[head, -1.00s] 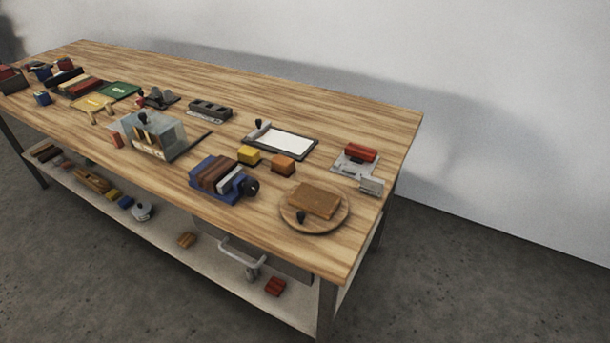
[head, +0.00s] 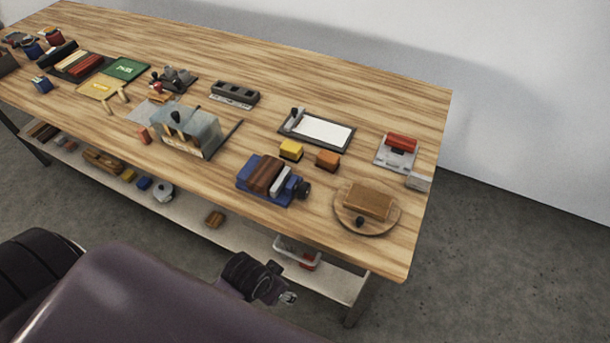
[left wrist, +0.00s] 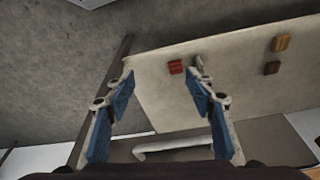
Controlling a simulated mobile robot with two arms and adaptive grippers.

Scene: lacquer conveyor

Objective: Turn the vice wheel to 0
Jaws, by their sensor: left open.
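The blue vice (head: 262,190) stands near the front edge of the bench, with brown and pale pieces between its jaws. Its dark wheel (head: 303,189) is on the vice's right side; any marks on it are too small to read. My left arm comes in low from the left in the head view, in front of the bench and below its top. My left gripper (left wrist: 160,80) is open and empty in the left wrist view, its blue-padded fingers apart over the lower shelf. The vice is not visible in that view. My right gripper is not in view.
A round turntable (head: 347,219) with a brown block is right of the wheel. Yellow (head: 291,149) and orange (head: 327,160) blocks sit behind the vice. A glass-sided case (head: 190,133) is to its left. The lower shelf (left wrist: 155,80) holds a red block (left wrist: 175,67).

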